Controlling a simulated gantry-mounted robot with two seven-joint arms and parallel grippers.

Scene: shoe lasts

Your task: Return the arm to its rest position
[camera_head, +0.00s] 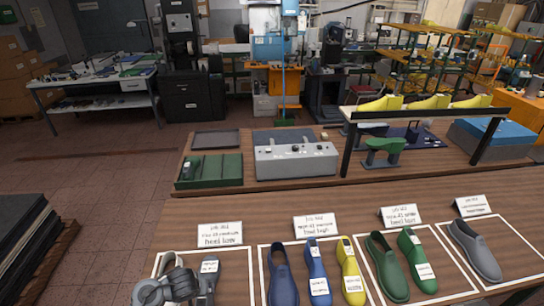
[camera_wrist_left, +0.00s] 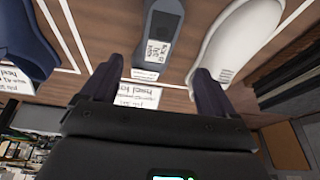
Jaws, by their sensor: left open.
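My left gripper (camera_wrist_left: 158,66) is open, and its two dark fingers stand apart with nothing between their tips. In the head view the left arm's grey end shows at the bottom left, over the leftmost marked area. A grey last (camera_head: 208,277) with a white label lies there beside the arm; in the left wrist view the grey last (camera_wrist_left: 163,28) lies beyond the gap between the fingers. A whitish shoe (camera_wrist_left: 238,38) lies beside it, partly hidden by the arm in the head view. My right gripper is not seen.
Marked areas along the table (camera_head: 130,262) hold a dark blue shoe (camera_head: 282,276), a blue last (camera_head: 317,270), a yellow last (camera_head: 350,272), green pieces (camera_head: 387,268) and a grey shoe (camera_head: 475,250). White cards stand behind them. A grey control box (camera_head: 296,160) stands farther back.

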